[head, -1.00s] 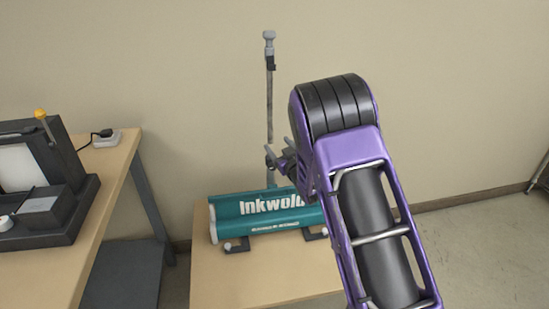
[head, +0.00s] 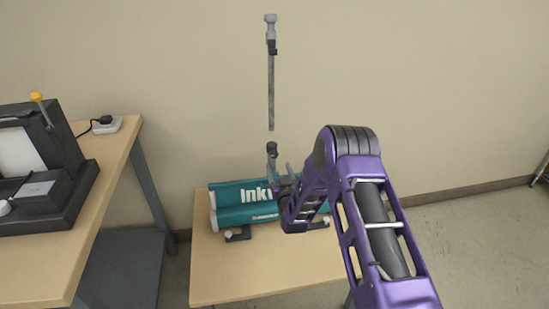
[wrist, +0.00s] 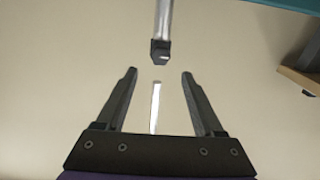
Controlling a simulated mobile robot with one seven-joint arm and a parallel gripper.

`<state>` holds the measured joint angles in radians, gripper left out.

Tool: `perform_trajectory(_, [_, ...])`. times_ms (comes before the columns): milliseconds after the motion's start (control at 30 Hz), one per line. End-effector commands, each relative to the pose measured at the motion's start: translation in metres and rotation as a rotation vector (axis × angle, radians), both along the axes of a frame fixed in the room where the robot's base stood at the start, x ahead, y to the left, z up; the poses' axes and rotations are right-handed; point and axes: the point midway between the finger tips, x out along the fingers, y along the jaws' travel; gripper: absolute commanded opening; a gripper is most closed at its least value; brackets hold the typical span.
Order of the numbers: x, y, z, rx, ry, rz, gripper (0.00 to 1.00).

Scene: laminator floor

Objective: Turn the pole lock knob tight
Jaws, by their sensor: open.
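The upright pole (head: 271,95) rises behind the teal base, with a dark clamp and a grey cap near its top. Below it a grey post with a black lock collar (head: 271,149) stands at the base; a pale gap shows between pole and collar. In the wrist view the collar (wrist: 160,51) lies just beyond my fingertips, and a bright strip of pole (wrist: 156,108) shows between the fingers. My gripper (head: 281,174) is open and empty, beside the post and slightly below the collar in the head view. The knob's shape is hard to make out. The wrist view shows both fingers apart (wrist: 159,73).
The teal banner base (head: 237,195) lies on a low wooden table (head: 225,270), partly hidden by my arm. A wooden bench (head: 50,270) with a dark machine (head: 45,165) stands at left.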

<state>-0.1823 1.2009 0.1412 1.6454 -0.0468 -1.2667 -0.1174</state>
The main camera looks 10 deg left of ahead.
Motion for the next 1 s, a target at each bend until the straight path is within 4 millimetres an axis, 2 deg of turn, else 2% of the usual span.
perform_trajectory(200, [0.04,0.012,-0.001,0.001,-0.003,0.001,0.7])
perform_trajectory(400, [0.064,0.019,0.0,0.001,-0.002,0.001,0.7])
perform_trajectory(600, [0.075,0.022,0.0,0.0,0.0,0.001,0.7])
perform_trajectory(900, [0.076,0.022,0.0,0.0,0.0,0.001,0.7])
perform_trajectory(1000, [0.076,0.022,0.0,0.0,0.0,0.001,0.52])
